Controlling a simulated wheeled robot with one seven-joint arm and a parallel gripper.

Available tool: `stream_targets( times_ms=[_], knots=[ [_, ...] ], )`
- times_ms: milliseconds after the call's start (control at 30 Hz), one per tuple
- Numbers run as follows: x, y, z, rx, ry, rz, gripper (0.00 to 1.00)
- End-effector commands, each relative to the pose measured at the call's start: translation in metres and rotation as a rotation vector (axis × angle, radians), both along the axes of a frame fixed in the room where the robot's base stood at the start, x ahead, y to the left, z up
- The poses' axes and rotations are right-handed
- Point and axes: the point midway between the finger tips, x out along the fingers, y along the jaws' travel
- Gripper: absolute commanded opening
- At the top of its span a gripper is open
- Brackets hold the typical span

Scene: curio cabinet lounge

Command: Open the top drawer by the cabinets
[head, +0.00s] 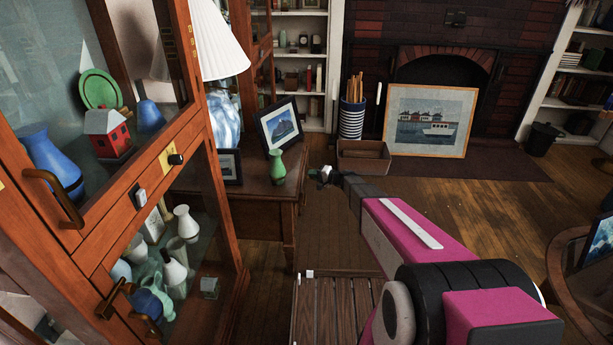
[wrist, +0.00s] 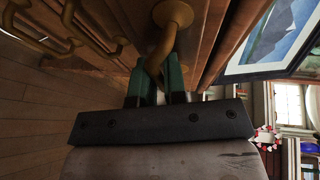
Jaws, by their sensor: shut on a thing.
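My gripper (wrist: 160,82) is shut on a curved brass handle (wrist: 165,35) in the wrist view, with its green fingers on either side of it. The handle is fixed by a round base to a brown wooden drawer front. How far the drawer stands out cannot be told. In the head view my gripper (head: 326,176) is beside the right end of a wooden cabinet (head: 250,197); its drawer front and handle are hidden there. More brass handles (wrist: 72,28) show at the upper left of the wrist view.
A glass-fronted cabinet (head: 118,215) with vases stands at the left. A lamp (head: 210,45), a green vase (head: 278,166) and a framed picture (head: 281,125) stand on the wooden cabinet. A brown box (head: 363,158) lies beyond my gripper.

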Motion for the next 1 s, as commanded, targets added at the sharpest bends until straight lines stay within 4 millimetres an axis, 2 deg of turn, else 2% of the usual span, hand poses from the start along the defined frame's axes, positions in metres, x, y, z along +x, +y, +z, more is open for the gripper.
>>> stream_targets(
  times_ms=[33,600,800,1000],
  knots=[
    [0.0,-0.014,0.0,-0.001,0.001,-0.003,0.0],
    [-0.005,-0.167,-0.001,-0.001,0.0,-0.003,0.0],
    [-0.006,-0.206,-0.001,-0.001,0.001,-0.002,0.0],
    [-0.007,-0.229,-0.001,-0.001,0.0,-0.001,0.0]
  ],
)
